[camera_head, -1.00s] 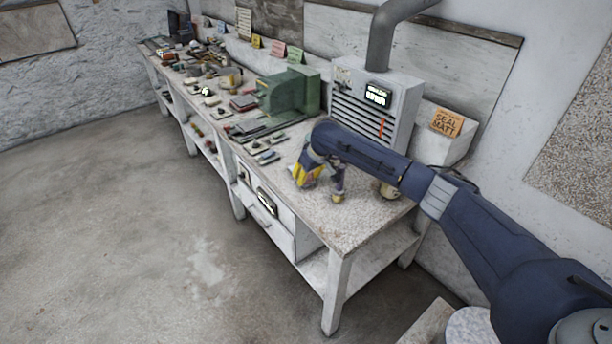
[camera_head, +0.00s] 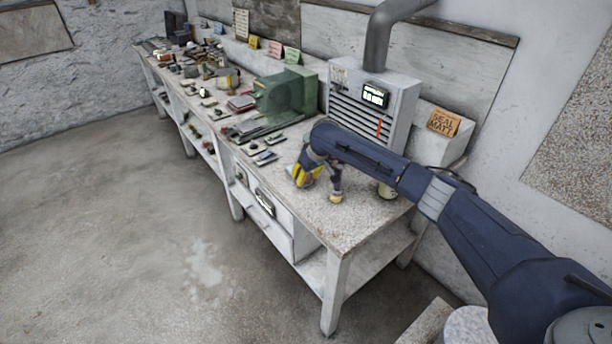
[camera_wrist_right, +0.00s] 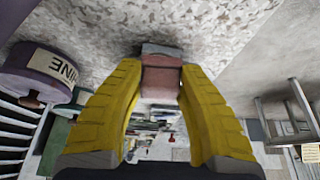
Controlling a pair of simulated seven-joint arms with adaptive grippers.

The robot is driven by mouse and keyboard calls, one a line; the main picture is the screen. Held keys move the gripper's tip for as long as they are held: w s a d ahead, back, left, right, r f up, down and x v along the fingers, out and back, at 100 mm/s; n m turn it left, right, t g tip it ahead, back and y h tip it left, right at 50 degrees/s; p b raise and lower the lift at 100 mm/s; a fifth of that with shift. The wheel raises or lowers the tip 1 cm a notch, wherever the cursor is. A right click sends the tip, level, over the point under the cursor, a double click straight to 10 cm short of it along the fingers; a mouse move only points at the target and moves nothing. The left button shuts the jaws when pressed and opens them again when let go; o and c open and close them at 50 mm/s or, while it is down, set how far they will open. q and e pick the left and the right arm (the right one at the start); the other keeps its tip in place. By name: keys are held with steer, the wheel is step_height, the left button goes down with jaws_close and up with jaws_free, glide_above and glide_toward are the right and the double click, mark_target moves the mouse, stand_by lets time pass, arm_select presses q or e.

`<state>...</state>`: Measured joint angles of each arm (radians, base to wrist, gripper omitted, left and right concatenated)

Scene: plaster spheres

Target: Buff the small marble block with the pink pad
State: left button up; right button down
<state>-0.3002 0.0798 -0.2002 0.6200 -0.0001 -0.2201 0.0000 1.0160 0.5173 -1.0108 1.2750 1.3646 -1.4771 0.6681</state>
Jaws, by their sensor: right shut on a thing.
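My right gripper (camera_wrist_right: 161,90) is shut on the pink pad (camera_wrist_right: 161,82), which sits between its yellow fingers in the right wrist view. A small grey block (camera_wrist_right: 161,50), apparently the marble block, lies against the pad's far end at the speckled bench top. I cannot tell how firmly they touch. In the head view my right gripper (camera_head: 305,177) is low over the near end of the bench, pointing down; the pad and block are mostly hidden there by the fingers. My left gripper is in neither view.
The long workbench (camera_head: 345,232) has clear room at its near end. A green machine (camera_head: 290,92) and many small items stand farther along. A grey vented unit (camera_head: 400,95) with a pipe stands behind my arm. A purple labelled container (camera_wrist_right: 40,75) is left in the wrist view.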

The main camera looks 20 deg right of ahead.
steer(key=shift+s+a, duration=0.2)
steer(key=shift+a, duration=0.3)
steer(key=shift+s+a, duration=0.2)
steer(key=shift+a, duration=0.25)
steer(key=shift+w+d, duration=0.25)
steer(key=shift+d, duration=0.4)
steer(key=shift+w+d, duration=0.25)
steer(key=shift+d, duration=0.35)
steer(key=shift+s+a, duration=0.25)
steer(key=shift+a, duration=0.4)
steer(key=shift+s+a, duration=0.25)
steer(key=shift+a, duration=0.4)
steer(key=shift+w+d+r, duration=0.3)
steer(key=shift+d+r, duration=0.35)
steer(key=shift+r, duration=0.05)
steer(key=shift+w+a, duration=0.25)
steer(key=shift+w, duration=0.8)
